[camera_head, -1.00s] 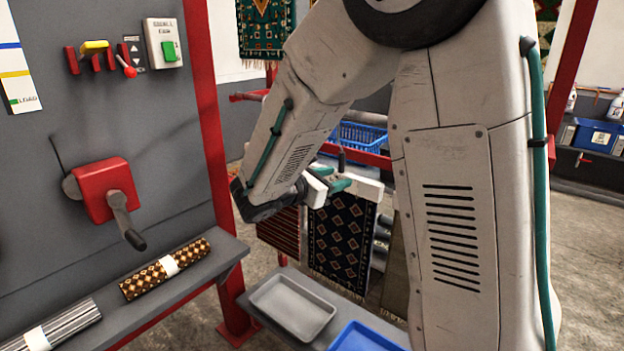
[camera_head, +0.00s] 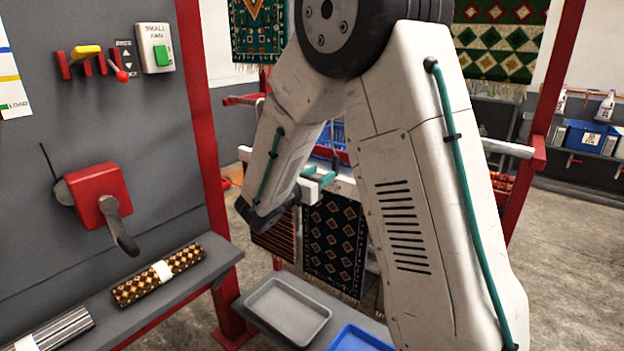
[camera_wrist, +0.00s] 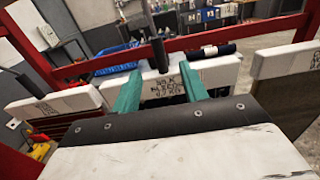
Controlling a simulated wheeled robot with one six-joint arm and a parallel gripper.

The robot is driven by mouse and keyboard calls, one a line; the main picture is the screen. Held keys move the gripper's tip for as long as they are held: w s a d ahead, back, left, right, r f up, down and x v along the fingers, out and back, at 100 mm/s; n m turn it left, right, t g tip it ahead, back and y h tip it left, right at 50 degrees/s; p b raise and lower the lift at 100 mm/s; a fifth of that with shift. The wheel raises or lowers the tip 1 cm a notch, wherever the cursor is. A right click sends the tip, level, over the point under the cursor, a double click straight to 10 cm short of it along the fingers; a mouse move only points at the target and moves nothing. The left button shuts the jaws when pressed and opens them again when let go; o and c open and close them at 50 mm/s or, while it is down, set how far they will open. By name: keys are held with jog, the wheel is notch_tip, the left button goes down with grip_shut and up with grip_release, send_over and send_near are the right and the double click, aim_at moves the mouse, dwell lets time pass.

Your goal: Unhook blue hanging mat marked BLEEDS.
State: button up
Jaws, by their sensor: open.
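The blue hanging mat (camera_head: 334,240), dark navy with a diamond pattern, hangs from a white bar in the head view. In the wrist view this white bar (camera_wrist: 162,84) carries a handwritten label that reads BLEEDS, with a dark upright hook (camera_wrist: 158,50) above its middle. My gripper (camera_wrist: 160,76) is open, its two teal fingers apart on either side of the label, close to the bar. Whether they touch it I cannot tell. In the head view my gripper (camera_head: 318,176) is at the bar, partly hidden by my arm. The mat's cloth is hidden in the wrist view.
A red striped mat (camera_head: 276,238) hangs to the left; another white bar (camera_wrist: 284,62) with an olive mat is at right. A red rail (camera_wrist: 205,40) runs behind. A grey tray (camera_head: 288,311) and blue tray (camera_head: 358,340) sit below, near a red post (camera_head: 203,120).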

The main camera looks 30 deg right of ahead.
aim_at(333, 165)
jog(key=shift+x, duration=4)
grip_shut()
jog(key=shift+r, duration=0.1)
jog(key=shift+r, duration=2.1)
